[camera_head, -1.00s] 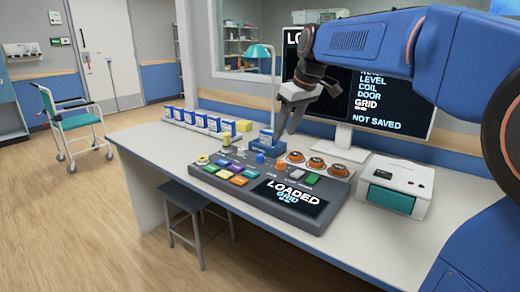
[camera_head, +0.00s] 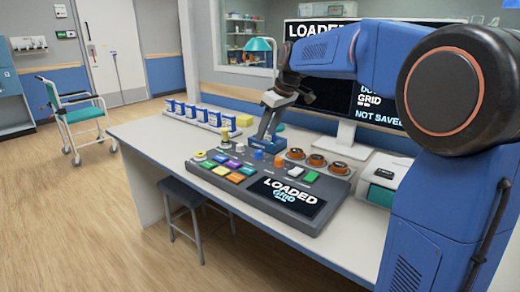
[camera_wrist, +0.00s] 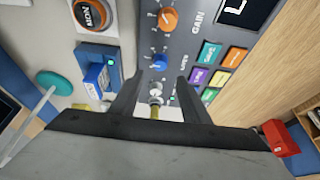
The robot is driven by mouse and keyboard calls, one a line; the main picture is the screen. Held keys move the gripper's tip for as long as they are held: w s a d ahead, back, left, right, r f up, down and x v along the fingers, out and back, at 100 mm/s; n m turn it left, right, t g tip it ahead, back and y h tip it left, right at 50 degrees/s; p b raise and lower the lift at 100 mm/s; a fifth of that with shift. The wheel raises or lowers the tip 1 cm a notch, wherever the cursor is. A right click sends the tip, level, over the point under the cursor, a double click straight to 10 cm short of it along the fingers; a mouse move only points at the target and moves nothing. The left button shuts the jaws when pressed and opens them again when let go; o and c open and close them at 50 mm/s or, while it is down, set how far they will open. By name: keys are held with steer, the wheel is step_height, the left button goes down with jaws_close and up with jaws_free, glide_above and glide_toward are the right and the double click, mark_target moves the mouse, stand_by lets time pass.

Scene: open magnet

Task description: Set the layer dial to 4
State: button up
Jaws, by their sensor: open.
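The layer dial is a small blue knob (camera_head: 258,155) on the sloped control console (camera_head: 228,203). In the wrist view the blue knob (camera_wrist: 158,61) has small marks around it and lies just beyond the fingertips. Its exact setting is too small to read. My gripper (camera_head: 264,138) is above the console's back edge, behind the blue knob. In the wrist view my gripper (camera_wrist: 157,82) is open, its two fingers apart with no object held.
An orange gain knob (camera_wrist: 168,19) sits beside the blue one. Coloured buttons (camera_head: 235,178) and a screen reading LOADED GRID (camera_head: 288,197) are on the console. Orange-topped round buttons (camera_head: 317,160) and a blue box (camera_wrist: 98,72) stand close behind. The monitor (camera_head: 346,132) is farther back.

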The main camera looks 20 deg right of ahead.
mark_target(259, 151)
steer(key=x, duration=0.8)
steer(key=shift+f, duration=0.4)
steer(key=c, duration=1.1)
